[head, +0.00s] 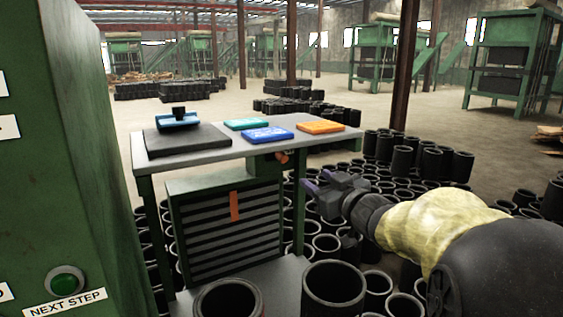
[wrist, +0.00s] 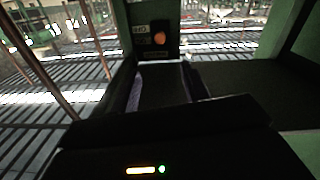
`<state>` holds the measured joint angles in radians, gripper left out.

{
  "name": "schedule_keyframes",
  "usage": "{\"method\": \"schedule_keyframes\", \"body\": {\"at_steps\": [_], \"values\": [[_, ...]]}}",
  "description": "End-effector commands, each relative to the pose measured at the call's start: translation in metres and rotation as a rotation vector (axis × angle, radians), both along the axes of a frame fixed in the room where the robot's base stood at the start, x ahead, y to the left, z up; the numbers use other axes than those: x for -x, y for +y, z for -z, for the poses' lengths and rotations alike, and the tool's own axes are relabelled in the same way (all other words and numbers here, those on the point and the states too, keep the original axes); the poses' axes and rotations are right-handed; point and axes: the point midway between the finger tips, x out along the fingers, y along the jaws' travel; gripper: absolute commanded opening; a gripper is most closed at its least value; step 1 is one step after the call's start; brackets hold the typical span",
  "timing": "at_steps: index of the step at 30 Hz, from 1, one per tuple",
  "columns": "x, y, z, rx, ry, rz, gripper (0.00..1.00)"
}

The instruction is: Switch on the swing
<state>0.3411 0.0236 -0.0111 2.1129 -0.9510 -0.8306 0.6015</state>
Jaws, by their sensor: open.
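An orange knob (head: 282,157) sits under the front edge of the grey table, near its right leg. In the wrist view the orange knob (wrist: 159,38) is on a dark panel (wrist: 146,48) with small labels I cannot read for sure. My gripper (head: 316,186) is to the right of the knob and a little lower in the head view, apart from it. In the wrist view my gripper (wrist: 164,88) has its two fingers spread with nothing between them, and the knob shows beyond them. No part is clearly marked as the swing.
The grey table (head: 220,148) carries a dark slab with a blue and black part, and green, blue and orange trays. A green cabinet (head: 80,150) at left has a green button (head: 66,281) labelled NEXT STEP. Black rubber sleeves (head: 335,285) crowd the floor around the table.

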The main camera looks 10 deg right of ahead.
Motion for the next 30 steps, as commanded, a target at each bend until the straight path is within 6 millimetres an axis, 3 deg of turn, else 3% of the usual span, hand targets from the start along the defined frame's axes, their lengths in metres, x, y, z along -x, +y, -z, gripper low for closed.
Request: {"method": "schedule_keyframes", "body": {"at_steps": [14,30], "values": [[-0.01,0.003,0.0,0.001,0.0,-0.002,0.46],[-0.096,0.029,0.0,-0.001,0.001,-0.002,0.46]]}}
